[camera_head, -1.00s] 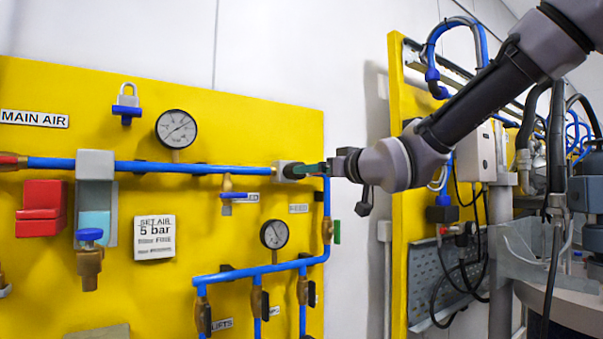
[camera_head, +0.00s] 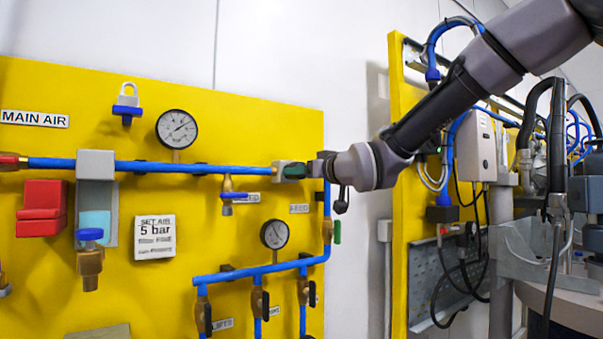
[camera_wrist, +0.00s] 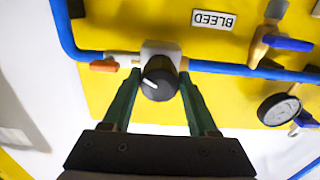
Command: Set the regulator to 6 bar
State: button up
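The regulator is a pale block (camera_head: 280,171) on the blue pipe, with a black round knob (camera_wrist: 159,80) bearing a white pointer mark. In the head view my gripper (camera_head: 296,171) hides the knob. A round gauge (camera_head: 177,130) sits above the pipe to the left; its needle points up and right, its numbers too small to read. A white sign (camera_head: 155,237) appears to read "SET AIR 5 bar".
A blue-handled valve (camera_head: 229,196) is left of the regulator, by a label reading BLEED (camera_wrist: 212,19). A second gauge (camera_head: 274,234) and lower blue pipes sit below. An orange-red part (camera_wrist: 104,66) is close beside the regulator. White wall lies right of the yellow panel.

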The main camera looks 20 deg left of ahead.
jog(key=shift+m, duration=0.4)
jog(key=m, duration=1.1)
jog(key=shift+r, duration=0.1)
jog(key=shift+s, duration=0.1)
dwell(0.5)
jog(key=o, duration=1.4)
jog(key=v, duration=1)
jog(key=shift+s+d, duration=0.25)
jog(key=shift+s, duration=0.05)
